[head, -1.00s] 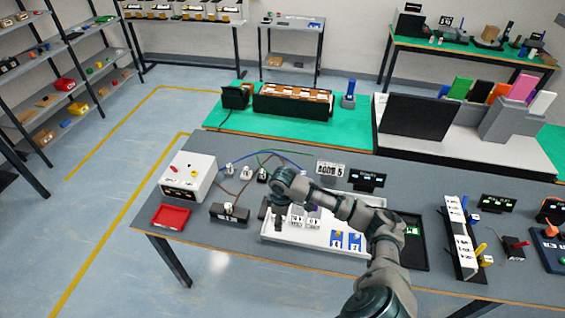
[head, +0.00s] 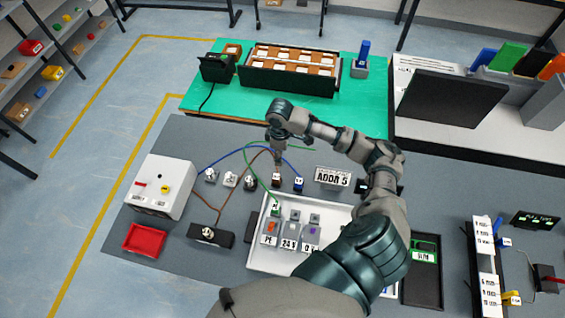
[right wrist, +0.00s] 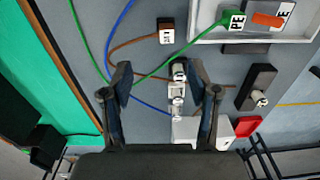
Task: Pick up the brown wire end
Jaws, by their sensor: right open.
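The brown wire end (head: 276,180) is a small dark brown block with a white label. It lies on the grey table behind the white tray; in the right wrist view its labelled block (right wrist: 166,32) sits ahead of the fingertips. A brown wire (right wrist: 133,42) runs from it. My right gripper (right wrist: 167,82) is open and empty, its fingers spread wide above the table. In the head view the right gripper (head: 277,160) hangs pointing down near the brown end and partly hides its wire. My left gripper is not in view.
A blue wire end (head: 298,184) lies just right of the brown one. The green wire's end (head: 275,210) is at the white tray (head: 262,258). Small white terminals (head: 231,180) stand to the left, near a white box (head: 160,187), a black block (head: 211,235) and a red tray (head: 145,239).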

